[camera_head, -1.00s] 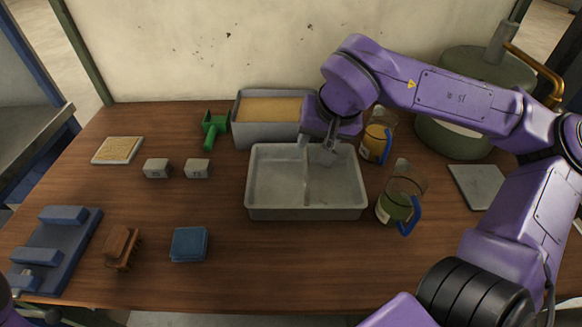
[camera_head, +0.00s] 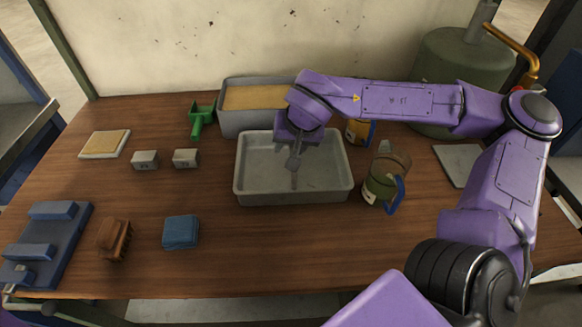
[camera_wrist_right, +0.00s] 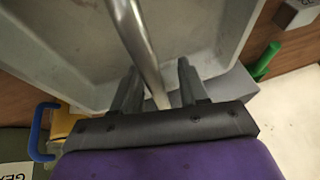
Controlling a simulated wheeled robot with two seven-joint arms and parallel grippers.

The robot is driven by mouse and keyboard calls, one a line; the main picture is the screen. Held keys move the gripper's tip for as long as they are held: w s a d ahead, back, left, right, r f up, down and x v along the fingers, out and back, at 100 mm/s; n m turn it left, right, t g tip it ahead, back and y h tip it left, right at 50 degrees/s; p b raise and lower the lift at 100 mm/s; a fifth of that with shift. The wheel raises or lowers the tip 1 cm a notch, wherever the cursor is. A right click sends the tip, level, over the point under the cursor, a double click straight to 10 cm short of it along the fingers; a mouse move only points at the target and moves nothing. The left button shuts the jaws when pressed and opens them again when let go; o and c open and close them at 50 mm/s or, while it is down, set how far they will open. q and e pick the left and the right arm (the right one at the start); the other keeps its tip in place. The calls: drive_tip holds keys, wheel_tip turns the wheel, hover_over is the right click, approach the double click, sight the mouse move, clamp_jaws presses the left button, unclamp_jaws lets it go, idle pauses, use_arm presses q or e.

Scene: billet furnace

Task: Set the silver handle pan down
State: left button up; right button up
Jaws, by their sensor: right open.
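The pan (camera_head: 252,185) is a grey rectangular tray with a silver bar handle (camera_head: 295,181) running across its middle. It appears to rest flat on the wooden table near the centre. My right gripper (camera_head: 295,163) is over the middle of the pan, partly hidden by its own wrist. In the right wrist view the silver handle (camera_wrist_right: 141,45) passes between the two fingers of the right gripper (camera_wrist_right: 157,75), with the fingers apart. The pan floor (camera_wrist_right: 85,45) lies beyond them. My left gripper is out of view.
A grey bin of sandy material (camera_head: 232,118) stands behind the pan. Jugs with blue handles (camera_head: 380,188) stand close on its right. A green scoop (camera_head: 201,116), two small grey blocks (camera_head: 145,160) and a blue pad (camera_head: 181,232) lie left.

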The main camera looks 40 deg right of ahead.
drive_tip(key=shift+f+p, duration=0.2)
drive_tip(key=shift+p, duration=0.15)
idle(0.4)
clamp_jaws()
drive_tip(key=shift+r, duration=0.1)
idle(1.2)
